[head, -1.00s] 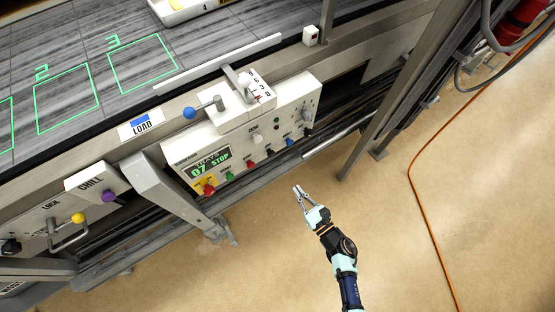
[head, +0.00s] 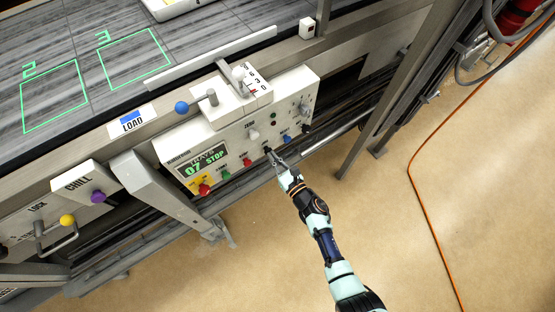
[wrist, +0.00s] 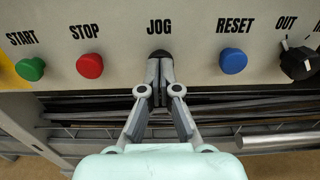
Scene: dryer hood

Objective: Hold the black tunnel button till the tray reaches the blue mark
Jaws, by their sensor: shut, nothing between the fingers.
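The black button under the word JOG (wrist: 159,53) is on the white control panel (head: 225,150). My gripper (wrist: 160,64) is shut and empty. In the wrist view its fingertips overlap the button's lower part; I cannot tell whether they touch or press it. In the head view my gripper (head: 272,157) is at the panel's lower edge. A white tray (head: 172,9) is partly cut off at the top. The blue mark (head: 131,118) is on the LOAD label at the belt's near edge. The display (head: 204,164) reads 07 STOP.
A red STOP button (wrist: 89,65) and a green START button (wrist: 30,69) are left of the black button. A blue RESET button (wrist: 232,61) and a black knob (wrist: 298,64) are right of it. Metal rails run below the panel.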

